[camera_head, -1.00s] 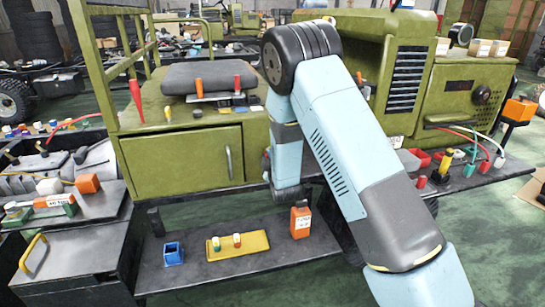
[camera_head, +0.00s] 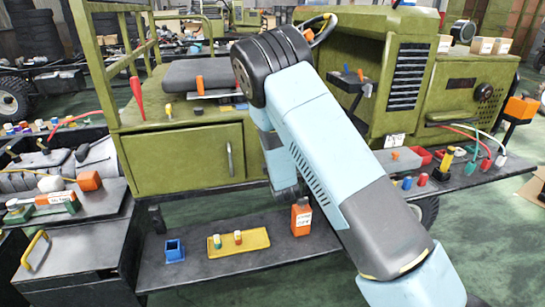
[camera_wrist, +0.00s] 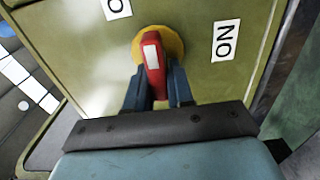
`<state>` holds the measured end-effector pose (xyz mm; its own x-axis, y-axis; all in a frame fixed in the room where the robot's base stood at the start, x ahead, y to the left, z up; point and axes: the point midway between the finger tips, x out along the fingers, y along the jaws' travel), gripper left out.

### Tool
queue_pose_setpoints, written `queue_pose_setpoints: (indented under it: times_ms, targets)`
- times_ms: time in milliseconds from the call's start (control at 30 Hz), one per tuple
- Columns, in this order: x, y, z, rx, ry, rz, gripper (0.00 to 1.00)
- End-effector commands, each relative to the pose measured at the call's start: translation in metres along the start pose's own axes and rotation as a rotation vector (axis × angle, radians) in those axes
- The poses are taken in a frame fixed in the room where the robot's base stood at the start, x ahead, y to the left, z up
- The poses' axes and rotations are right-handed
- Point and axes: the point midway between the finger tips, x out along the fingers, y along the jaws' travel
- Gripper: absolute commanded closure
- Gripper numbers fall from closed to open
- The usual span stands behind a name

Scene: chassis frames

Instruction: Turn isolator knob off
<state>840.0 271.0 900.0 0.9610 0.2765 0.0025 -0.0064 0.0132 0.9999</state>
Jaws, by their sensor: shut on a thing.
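In the wrist view a red knob (camera_wrist: 152,60) with a white mark stands on a round yellow plate (camera_wrist: 174,42) on an olive panel. Its handle is nearly upright in the picture, tipped slightly left. An ON label (camera_wrist: 225,40) lies to its right, turned around. Another label (camera_wrist: 116,7) at upper left is cut by the frame edge, with only an O showing. My gripper (camera_wrist: 157,88) is shut on the knob, one dark finger on each side. In the head view my arm hides the gripper and the knob.
In the head view an olive cabinet (camera_head: 190,160) stands left of my arm.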

Motion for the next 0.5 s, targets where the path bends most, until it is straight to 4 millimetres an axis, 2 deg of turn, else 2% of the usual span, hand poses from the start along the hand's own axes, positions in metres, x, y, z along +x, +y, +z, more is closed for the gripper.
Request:
queue_pose_setpoints:
  times_ms: [300, 333, 500]
  targets:
    - [-0.0002, -0.0019, -0.0011, -0.002, 0.002, -0.004, 1.00]
    - [-0.0002, -0.0020, -0.0012, -0.002, 0.002, -0.004, 0.77]
    - [-0.0003, -0.0017, -0.0010, -0.001, 0.002, -0.004, 0.61]
